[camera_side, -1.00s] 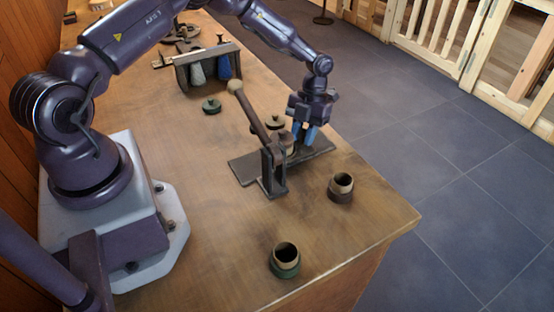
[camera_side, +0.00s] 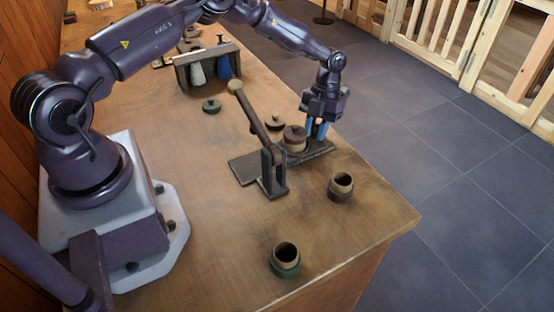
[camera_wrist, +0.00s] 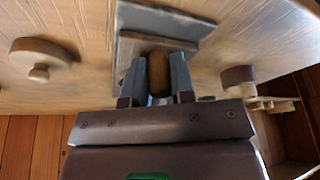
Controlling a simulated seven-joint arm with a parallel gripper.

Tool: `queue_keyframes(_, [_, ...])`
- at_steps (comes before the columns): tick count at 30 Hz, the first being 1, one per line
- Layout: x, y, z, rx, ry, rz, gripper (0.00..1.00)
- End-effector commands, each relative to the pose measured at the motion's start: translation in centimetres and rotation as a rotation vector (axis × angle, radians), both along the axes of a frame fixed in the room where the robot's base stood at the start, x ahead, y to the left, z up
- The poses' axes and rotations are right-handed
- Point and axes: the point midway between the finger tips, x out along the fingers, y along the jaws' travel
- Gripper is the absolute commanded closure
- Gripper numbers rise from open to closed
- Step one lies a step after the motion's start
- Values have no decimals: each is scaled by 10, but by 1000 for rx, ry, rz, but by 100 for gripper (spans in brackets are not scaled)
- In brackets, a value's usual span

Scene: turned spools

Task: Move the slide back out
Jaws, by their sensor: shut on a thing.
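A dark press fixture stands on the bench, with a flat base plate (camera_side: 244,170) and a lever (camera_side: 254,112) raised and tilted, ending in a pale ball. The slide (camera_side: 318,149) is the dark bar at the fixture's right. A wooden pot with a brown knobbed lid (camera_side: 295,136) sits upright on it, right of the lever post. My gripper (camera_side: 318,131), fingers down, is at the slide's right part, beside the pot. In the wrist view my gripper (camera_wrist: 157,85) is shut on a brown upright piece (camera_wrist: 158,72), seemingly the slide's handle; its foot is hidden.
An open brown-based pot (camera_side: 341,186) and an open green-based pot (camera_side: 285,260) stand at the front. A brown lid (camera_side: 275,122) and a green lid (camera_side: 211,105) lie behind the fixture. A rack (camera_side: 207,67) stands farther back. The bench's right edge is close to my gripper.

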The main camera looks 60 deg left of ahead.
Motion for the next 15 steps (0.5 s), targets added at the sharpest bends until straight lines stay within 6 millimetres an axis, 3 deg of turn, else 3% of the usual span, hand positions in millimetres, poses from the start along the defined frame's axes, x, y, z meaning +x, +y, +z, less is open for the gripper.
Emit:
queue_keyframes(3, [-5,0,-7,1,13,-3,90])
queue_keyframes(4, [-5,1,-7,1,13,-3,75])
queue_keyframes(5, [-5,1,-7,1,13,-3,68])
queue_keyframes(10, [-5,1,-6,3,14,-2,67])
queue_keyframes(13, [-5,2,-1,4,13,-2,53])
queue_keyframes(15, [-4,3,5,5,12,-1,51])
